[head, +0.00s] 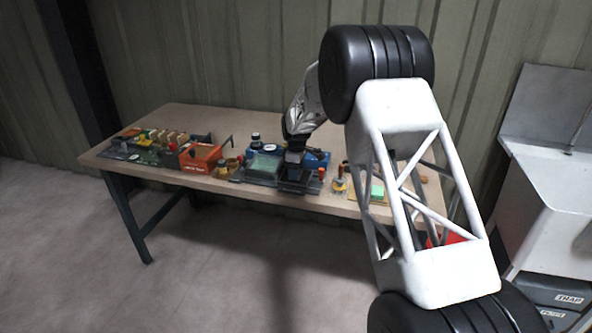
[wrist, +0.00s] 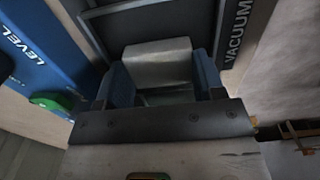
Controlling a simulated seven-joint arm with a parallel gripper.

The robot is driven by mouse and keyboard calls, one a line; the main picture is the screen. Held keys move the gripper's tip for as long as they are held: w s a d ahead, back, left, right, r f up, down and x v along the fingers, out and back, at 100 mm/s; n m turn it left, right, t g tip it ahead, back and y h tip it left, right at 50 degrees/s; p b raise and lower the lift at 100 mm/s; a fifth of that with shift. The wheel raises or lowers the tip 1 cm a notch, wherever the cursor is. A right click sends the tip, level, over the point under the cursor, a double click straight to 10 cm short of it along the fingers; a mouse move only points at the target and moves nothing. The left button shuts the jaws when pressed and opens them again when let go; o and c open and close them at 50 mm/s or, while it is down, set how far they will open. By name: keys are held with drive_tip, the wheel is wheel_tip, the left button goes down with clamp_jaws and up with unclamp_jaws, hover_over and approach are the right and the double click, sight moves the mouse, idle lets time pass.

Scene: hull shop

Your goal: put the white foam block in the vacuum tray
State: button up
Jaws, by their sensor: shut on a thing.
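The white foam block (wrist: 158,62) is pale grey-white in the wrist view, between the two blue fingers of my gripper (wrist: 161,80), which is shut on it. The vacuum tray (wrist: 238,38) is dark, with VACUUM lettered on its right rim; its walls frame the block on several sides. The block is over or inside the tray; I cannot tell whether it touches the floor. In the head view my gripper (head: 294,162) points down at the dark tray (head: 312,186), and the block is hidden there.
A blue LEVEL case (wrist: 28,50) lies close left of the tray in the wrist view. In the head view, a dark tray with a green pad (head: 264,166) and an orange box (head: 200,157) stand to the left. A green-topped piece (head: 377,191) lies to the right.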

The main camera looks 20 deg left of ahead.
drive_tip(key=shift+f, duration=0.2)
drive_tip(key=o, duration=0.9)
drive_tip(key=shift+o, duration=0.2)
drive_tip(key=shift+r, duration=3.85)
